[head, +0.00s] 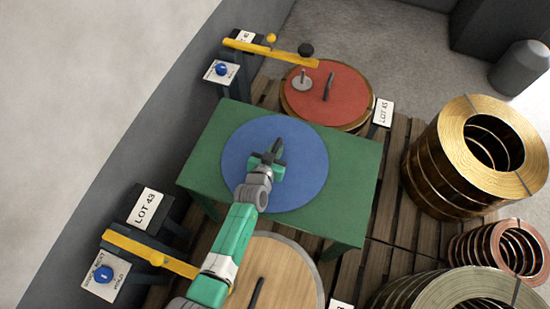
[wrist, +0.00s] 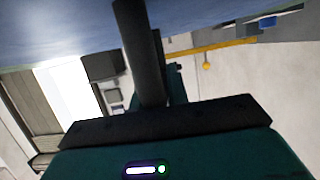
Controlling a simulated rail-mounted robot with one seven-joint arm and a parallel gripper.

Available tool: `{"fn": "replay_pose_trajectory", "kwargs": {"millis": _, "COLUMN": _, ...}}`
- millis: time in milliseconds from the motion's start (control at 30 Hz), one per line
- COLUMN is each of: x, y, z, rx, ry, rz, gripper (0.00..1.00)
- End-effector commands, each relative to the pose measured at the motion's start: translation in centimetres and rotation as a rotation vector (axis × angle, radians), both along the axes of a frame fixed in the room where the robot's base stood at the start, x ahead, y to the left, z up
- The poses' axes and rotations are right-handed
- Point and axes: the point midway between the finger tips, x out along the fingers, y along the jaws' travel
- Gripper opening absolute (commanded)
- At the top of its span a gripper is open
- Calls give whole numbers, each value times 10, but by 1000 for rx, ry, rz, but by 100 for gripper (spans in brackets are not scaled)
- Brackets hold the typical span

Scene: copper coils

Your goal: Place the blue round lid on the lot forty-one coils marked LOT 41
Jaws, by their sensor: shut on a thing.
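The blue round lid (head: 305,170) is over the green table (head: 205,160), covering the middle of its top. Its dark upright handle (head: 278,150) is between my gripper's fingers. My gripper (head: 266,160) is shut on that handle. In the wrist view the lid's blue surface (wrist: 60,30) fills the top edge. I cannot tell whether the lid rests on the table or hangs just above it. I see no coil clearly marked LOT 41; the small sign (head: 243,37) at the top left is too small to read surely.
A red lid (head: 345,100) covers a coil behind the table, beside a sign reading LOT 45 (head: 383,112). A beige lid (head: 275,265) lies in front. Yellow bars (head: 270,50) (head: 150,253) reach out from the left. Bare coils (head: 455,170) stand at right.

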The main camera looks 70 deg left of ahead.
Motion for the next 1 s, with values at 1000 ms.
{"fn": "replay_pose_trajectory", "kwargs": {"millis": 1000, "x": -72, "y": -83, "z": 50, "rx": -1, "ry": 2, "rz": 1, "gripper": 0}}
